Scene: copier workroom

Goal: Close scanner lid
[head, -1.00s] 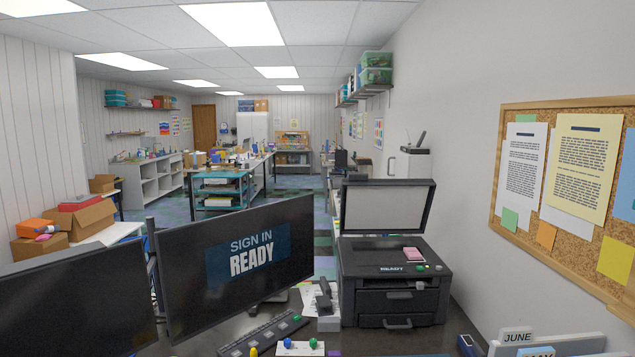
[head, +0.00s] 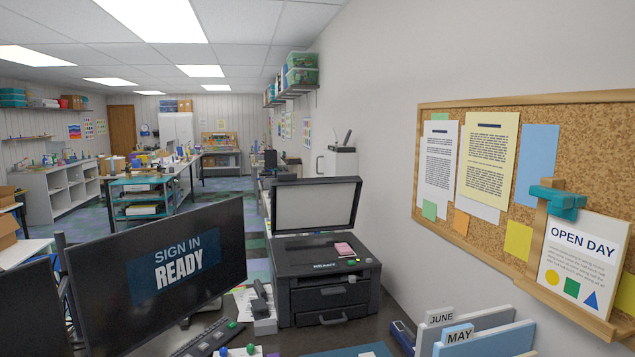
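The black scanner (head: 322,284) stands on the dark desk against the right wall. Its lid (head: 315,206) is raised, tilted up at the back, with its pale underside facing me. A pink item (head: 344,249) lies on the right part of the scanner's top, near a yellow and a green button. The front label reads "READY". Neither of my grippers shows in the head view.
A monitor (head: 160,275) reading "SIGN IN READY" stands left of the scanner. A stapler-like black object (head: 261,300) sits close to the scanner's left side. Folders marked June and May (head: 487,338) stand at front right. A corkboard (head: 401,170) hangs on the right wall.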

